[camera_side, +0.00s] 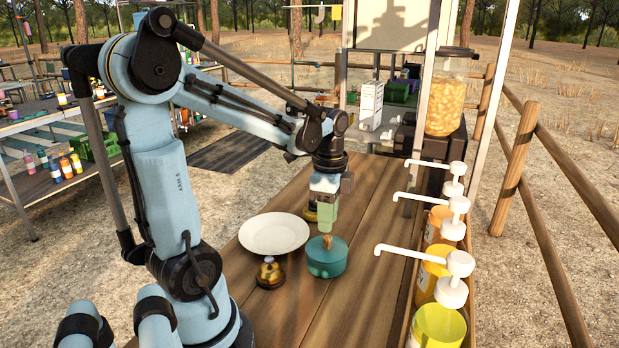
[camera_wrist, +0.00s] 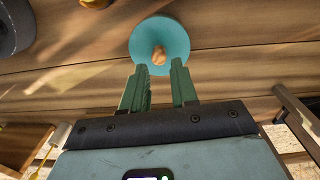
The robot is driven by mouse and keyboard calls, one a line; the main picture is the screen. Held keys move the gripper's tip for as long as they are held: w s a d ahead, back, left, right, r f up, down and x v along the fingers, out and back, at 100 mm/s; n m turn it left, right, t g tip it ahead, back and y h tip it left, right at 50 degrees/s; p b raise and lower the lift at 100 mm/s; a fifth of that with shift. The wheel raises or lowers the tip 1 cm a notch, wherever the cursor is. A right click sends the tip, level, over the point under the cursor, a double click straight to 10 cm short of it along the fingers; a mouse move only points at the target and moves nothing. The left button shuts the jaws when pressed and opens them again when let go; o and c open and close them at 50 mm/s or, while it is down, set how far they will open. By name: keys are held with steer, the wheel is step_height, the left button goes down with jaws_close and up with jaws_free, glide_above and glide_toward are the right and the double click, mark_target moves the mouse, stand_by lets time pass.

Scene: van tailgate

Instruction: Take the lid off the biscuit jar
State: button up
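The biscuit jar (camera_side: 326,263) is a low teal pot standing upright on the wooden boards. Its teal lid (camera_wrist: 174,34) is on it, with a tan knob (camera_wrist: 159,56) in the middle that also shows in the side view (camera_side: 327,241). My gripper (camera_side: 325,230) points down just above the knob in the side view. In the wrist view its two green fingers (camera_wrist: 159,74) are apart, with the knob just beyond the tips and in line with the gap. Nothing is held. The jar's contents are hidden.
A white plate (camera_side: 274,234) lies left of the jar. A small gold and black bell-shaped thing (camera_side: 270,273) stands at its front left, and a similar one is partly hidden behind my gripper. White pump dispensers (camera_side: 452,262) line the right edge. The boards in front are clear.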

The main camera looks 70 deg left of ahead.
mark_target(327, 237)
steer(key=shift+s+d+f, duration=0.1)
steer(key=shift+d+f, duration=0.05)
steer(key=shift+f, duration=2.35)
jaws_close()
